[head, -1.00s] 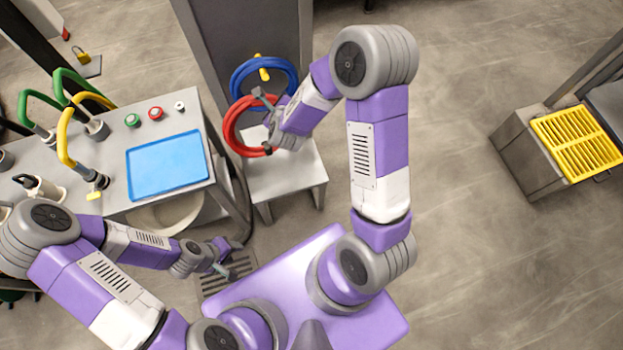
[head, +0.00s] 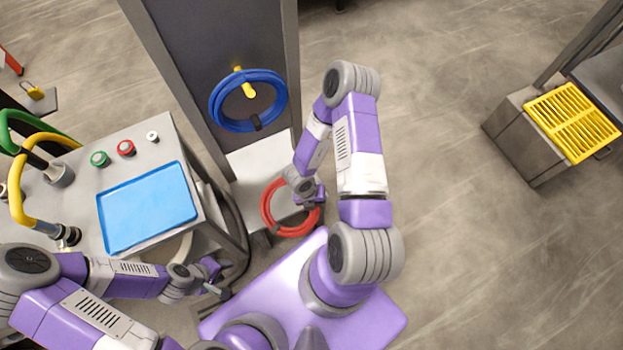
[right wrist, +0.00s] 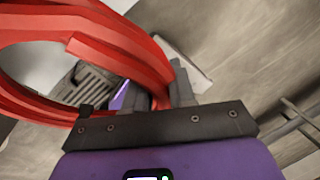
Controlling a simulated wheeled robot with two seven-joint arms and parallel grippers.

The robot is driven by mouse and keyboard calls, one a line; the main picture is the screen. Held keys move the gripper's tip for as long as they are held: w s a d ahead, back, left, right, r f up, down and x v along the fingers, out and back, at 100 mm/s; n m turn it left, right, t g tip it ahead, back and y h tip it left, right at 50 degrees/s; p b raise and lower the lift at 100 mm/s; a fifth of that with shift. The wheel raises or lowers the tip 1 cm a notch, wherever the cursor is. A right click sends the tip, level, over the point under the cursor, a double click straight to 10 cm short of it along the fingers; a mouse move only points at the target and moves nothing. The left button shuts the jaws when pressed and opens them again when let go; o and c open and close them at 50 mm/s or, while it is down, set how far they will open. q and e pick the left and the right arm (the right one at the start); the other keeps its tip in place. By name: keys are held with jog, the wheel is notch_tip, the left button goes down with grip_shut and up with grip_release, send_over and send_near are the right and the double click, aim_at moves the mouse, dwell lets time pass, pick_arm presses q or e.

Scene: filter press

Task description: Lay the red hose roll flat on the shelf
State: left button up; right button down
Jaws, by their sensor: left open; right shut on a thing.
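The red hose roll (head: 268,220) is a ring held by my right gripper (head: 306,192), which is shut on its upper right side. In the head view the roll appears across the front part of the grey shelf (head: 255,160); its height above the shelf is hard to tell. In the right wrist view the red hose roll (right wrist: 120,45) fills the upper left and passes between the fingers of my right gripper (right wrist: 160,90). My left gripper (head: 218,282) is open and empty, low beside the console.
A blue hose roll (head: 222,112) hangs on a yellow peg (head: 245,85) on the dark panel (head: 205,45) behind the shelf. A yellow grate (head: 572,122) is far right, with open floor between.

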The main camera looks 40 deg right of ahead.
jog(key=shift+w+f, duration=0.15)
jog(key=shift+w, duration=0.2)
jog(key=shift+w+d+f+b, duration=0.6)
jog(key=shift+w+f, duration=0.5)
jog(key=shift+w, duration=0.7)
jog(key=shift+w+d+f+b, duration=0.3)
jog(key=shift+w+f+b, duration=0.7)
jog(key=shift+w, duration=0.8)
jog(key=shift+w+d+f+b, duration=0.5)
jog(key=shift+w+f, duration=0.75)
jog(key=shift+w, duration=0.55)
jog(key=c, duration=0.9)
grip_release()
jog(key=shift+o, duration=0.2)
